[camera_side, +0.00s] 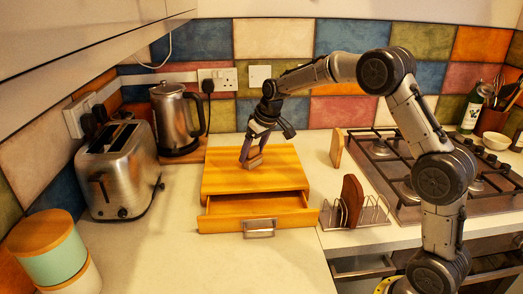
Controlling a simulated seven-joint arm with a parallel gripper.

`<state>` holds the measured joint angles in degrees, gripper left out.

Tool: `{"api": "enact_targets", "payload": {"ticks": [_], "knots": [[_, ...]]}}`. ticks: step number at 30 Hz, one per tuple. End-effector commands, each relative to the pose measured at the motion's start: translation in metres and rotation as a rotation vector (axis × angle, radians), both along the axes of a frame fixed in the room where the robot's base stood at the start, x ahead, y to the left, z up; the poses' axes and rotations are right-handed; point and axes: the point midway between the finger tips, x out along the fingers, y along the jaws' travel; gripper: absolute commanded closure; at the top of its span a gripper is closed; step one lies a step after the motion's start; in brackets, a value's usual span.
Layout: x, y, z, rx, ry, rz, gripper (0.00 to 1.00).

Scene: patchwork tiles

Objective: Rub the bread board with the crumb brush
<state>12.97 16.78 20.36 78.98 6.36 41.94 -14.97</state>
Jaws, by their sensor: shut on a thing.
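The wooden bread board (222,182) lies on the counter in the middle of the view. It is the top of a low box with an open drawer (222,223) at its front. My gripper (250,158) points down over the upper middle of the board. It is shut on a small brownish piece, the crumb brush (255,163), which is at or very near the board's surface. I cannot tell for sure whether it touches. The fingers hide part of the brush, and its bristles are too small to make out.
A steel kettle (172,117) and a toaster (121,172) stand left of the board. A rack (367,213) with a brown slab (351,196) stands at the right, near the gas hob (407,171). Canisters (53,250) are front left. The counter before the drawer is clear.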

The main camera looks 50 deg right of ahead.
Motion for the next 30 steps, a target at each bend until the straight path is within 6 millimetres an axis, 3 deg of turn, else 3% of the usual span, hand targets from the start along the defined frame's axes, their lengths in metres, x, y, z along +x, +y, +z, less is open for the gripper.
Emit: {"api": "enact_targets", "payload": {"ticks": [20,24,30], "knots": [[0.044,0.044,0.0,0.0,-0.001,0.001,0.63],[0.044,0.043,0.023,-0.001,-0.006,0.0,0.63],[0.043,0.043,0.038,-0.001,-0.003,0.0,0.63]]}}
